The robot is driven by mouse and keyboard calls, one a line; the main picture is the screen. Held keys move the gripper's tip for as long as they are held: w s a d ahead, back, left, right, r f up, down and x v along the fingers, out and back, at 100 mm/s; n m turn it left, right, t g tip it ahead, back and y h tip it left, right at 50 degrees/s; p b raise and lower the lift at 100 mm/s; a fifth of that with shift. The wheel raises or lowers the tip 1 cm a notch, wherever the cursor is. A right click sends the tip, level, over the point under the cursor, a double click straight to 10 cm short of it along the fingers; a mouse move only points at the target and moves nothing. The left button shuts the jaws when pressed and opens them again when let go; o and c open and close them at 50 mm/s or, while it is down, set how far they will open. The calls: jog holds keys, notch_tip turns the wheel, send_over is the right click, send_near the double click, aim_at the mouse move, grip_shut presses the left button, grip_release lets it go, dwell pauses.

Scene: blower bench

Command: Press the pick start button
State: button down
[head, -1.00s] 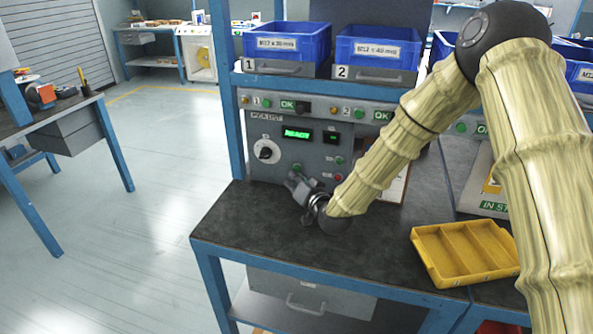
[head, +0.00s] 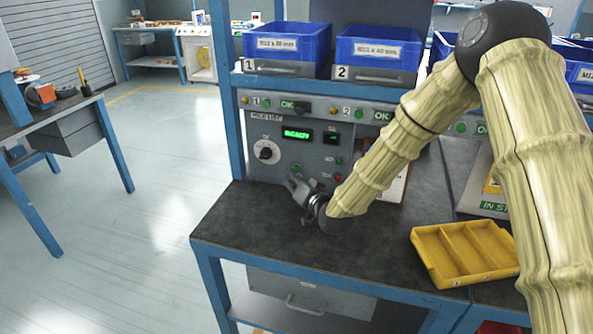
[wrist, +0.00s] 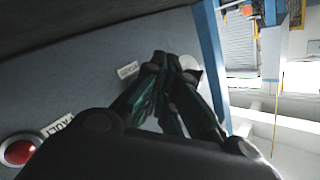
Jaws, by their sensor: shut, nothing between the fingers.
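The grey pick list panel (head: 265,185) stands at the back of the dark bench. A small green button (head: 297,168) sits low on its face, below the green lit display (head: 297,134); its label is too small to read. My gripper (head: 290,183) is shut and empty, its fingertips close to the panel, just below and left of that green button. I cannot tell if they touch the panel. In the wrist view the shut fingers (wrist: 172,60) point at the panel face and hide what lies behind them; the green button cannot be made out there.
A selector knob (head: 266,151) is left of the green button. Blue bins (head: 287,45) stand on the shelf above. A yellow tray (head: 437,262) lies at the bench's right.

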jog(key=shift+w, duration=0.15)
jog(key=shift+w+d, duration=0.15)
jog(key=shift+w, duration=0.1)
jog(key=shift+w+d, duration=0.1)
jog(key=shift+w, duration=0.3)
dwell(1.1)
jog(key=shift+s, duration=0.1)
jog(key=shift+s+a, duration=0.25)
jog(key=shift+s, duration=0.45)
jog(key=shift+s+a, duration=0.25)
jog(key=shift+s, duration=0.55)
jog(key=shift+s+a, duration=0.3)
jog(key=shift+s, duration=0.5)
jog(key=shift+s+a, duration=0.25)
jog(key=shift+s, duration=0.55)
